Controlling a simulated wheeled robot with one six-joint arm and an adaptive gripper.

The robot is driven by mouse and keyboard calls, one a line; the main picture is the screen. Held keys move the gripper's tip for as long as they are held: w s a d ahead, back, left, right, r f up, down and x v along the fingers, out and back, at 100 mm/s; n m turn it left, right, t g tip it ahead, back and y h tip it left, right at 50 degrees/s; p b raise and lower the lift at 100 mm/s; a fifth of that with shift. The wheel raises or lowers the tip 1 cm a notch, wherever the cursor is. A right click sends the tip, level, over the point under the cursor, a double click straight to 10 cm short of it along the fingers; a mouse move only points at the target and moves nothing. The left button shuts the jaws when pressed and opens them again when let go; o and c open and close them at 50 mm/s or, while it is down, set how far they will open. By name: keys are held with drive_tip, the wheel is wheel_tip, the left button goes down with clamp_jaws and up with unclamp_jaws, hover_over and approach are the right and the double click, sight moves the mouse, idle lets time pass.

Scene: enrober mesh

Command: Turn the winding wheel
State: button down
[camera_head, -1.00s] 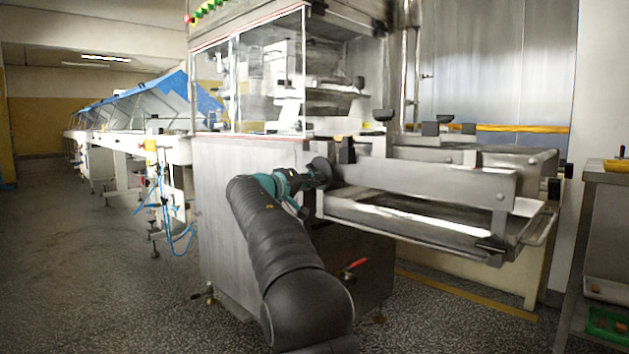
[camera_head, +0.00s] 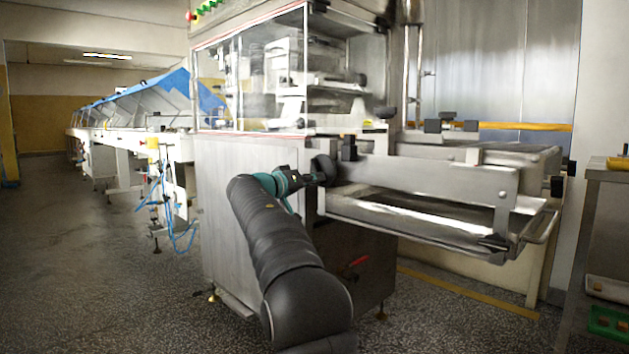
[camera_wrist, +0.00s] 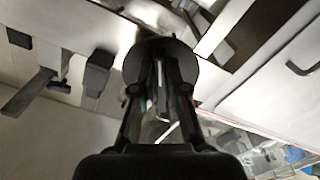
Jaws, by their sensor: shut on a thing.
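The winding wheel (camera_head: 325,169) is a small dark round wheel at the near left end of the steel machine's projecting frame. My gripper (camera_head: 314,178) reaches it from the left, and the wheel partly hides the fingertips in the head view. In the wrist view the wheel (camera_wrist: 186,62) is a dark disc straight ahead, with my gripper's fingers (camera_wrist: 161,88) shut on it. How far the wheel is turned cannot be told.
The steel frame with its tray (camera_head: 420,218) juts out to the right of the wheel. A black knob (camera_head: 349,148) stands just above. A red-handled lever (camera_head: 357,262) is low on the machine. The floor at left is clear.

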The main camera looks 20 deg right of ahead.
drive_tip(key=shift+f, duration=0.1)
drive_tip(key=c, duration=1.2)
unclamp_jaws()
drive_tip(key=shift+a, duration=0.1)
drive_tip(key=v, duration=1.2)
